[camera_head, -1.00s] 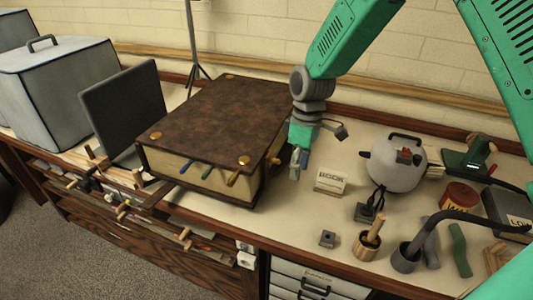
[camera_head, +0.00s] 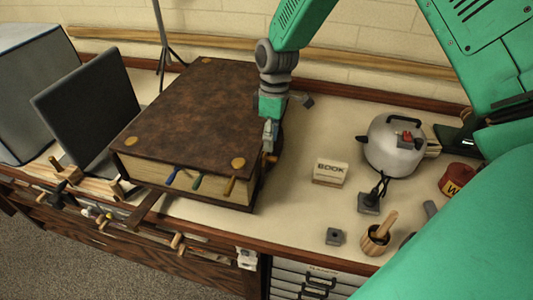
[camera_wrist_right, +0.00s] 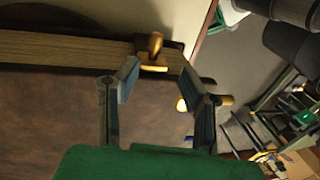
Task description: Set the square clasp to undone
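A thick brown book (camera_head: 195,105) lies on the bench. A small brass-coloured clasp with a knob (camera_head: 270,160) is on its right side. In the right wrist view the clasp knob (camera_wrist_right: 153,46) stands at the book's page edge, just beyond the fingertips. I cannot tell whether the clasp is fastened, and its square shape is not clear. My right gripper (camera_head: 269,140) is just above the clasp at the book's right edge. In the right wrist view the gripper (camera_wrist_right: 160,82) is open, fingers apart and nothing between them. My left gripper is not in view.
A small BOOK sign (camera_head: 330,173) stands right of the book. Coloured markers stick out of the book's front. Bare bench lies between book and sign.

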